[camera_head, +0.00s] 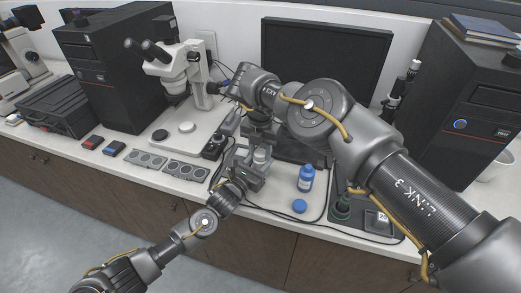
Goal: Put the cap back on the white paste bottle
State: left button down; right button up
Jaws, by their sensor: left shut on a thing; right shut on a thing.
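The white paste bottle (261,156) stands near the counter's front edge, a small pale shape partly hidden by my grippers. My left gripper (249,174) reaches in from the lower left and is shut on the bottle. My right gripper (259,133) comes over from the right and points down just above the bottle. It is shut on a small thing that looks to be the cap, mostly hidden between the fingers. I cannot tell whether the cap touches the bottle's neck.
A blue bottle (306,178) and a round blue lid (299,206) stand just right of my grippers. A microscope (182,75) is at the back left. Grey sample blocks (168,165) lie along the front edge. A dark monitor (325,55) stands behind my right arm.

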jog(key=m, duration=1.4)
jog(key=shift+m, duration=0.4)
jog(key=o, duration=1.1)
jog(key=shift+r, duration=2.25)
jog(key=shift+c, duration=0.3)
